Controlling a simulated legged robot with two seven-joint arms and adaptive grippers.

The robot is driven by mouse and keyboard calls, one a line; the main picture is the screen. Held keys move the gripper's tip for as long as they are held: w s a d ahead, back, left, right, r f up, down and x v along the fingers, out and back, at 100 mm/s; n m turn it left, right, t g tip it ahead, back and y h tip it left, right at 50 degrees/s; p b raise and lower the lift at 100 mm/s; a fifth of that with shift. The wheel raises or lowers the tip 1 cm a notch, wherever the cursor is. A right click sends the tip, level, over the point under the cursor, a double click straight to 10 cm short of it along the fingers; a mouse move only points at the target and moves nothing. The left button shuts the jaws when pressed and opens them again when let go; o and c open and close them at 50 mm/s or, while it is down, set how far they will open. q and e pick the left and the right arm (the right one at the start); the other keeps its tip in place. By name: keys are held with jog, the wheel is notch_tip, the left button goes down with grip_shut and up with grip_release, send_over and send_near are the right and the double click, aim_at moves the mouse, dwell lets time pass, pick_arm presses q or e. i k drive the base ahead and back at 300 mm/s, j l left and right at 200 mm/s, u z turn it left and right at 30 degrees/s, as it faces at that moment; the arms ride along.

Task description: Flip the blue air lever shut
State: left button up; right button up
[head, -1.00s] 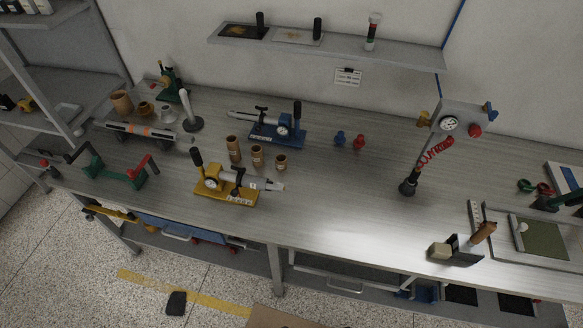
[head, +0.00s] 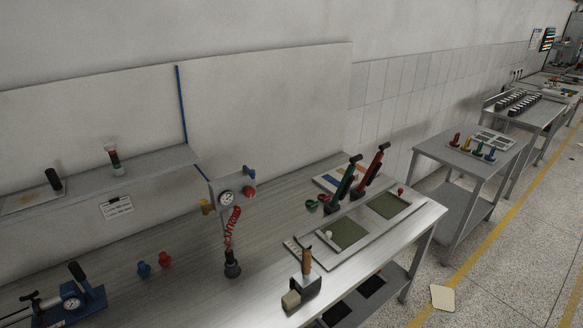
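The grey air panel (head: 217,183) stands at the back of the workbench. It carries a round gauge (head: 227,198), a red knob (head: 249,191) and a coiled red hose (head: 232,228). A small blue lever (head: 249,173) sits at the panel's upper right side. It is too small to tell its exact angle. A yellow lever (head: 206,206) is on the panel's left side. Neither of my grippers shows in the head view.
A black nozzle (head: 232,263) stands below the hose. Red and green upright-handled tools (head: 370,172) stand to the right. Blue and red pegs (head: 144,269) and a blue gauge tool (head: 72,301) are left. A shelf (head: 120,180) hangs behind.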

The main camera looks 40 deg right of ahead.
aim_at(251, 172)
jog(key=z, duration=0.95)
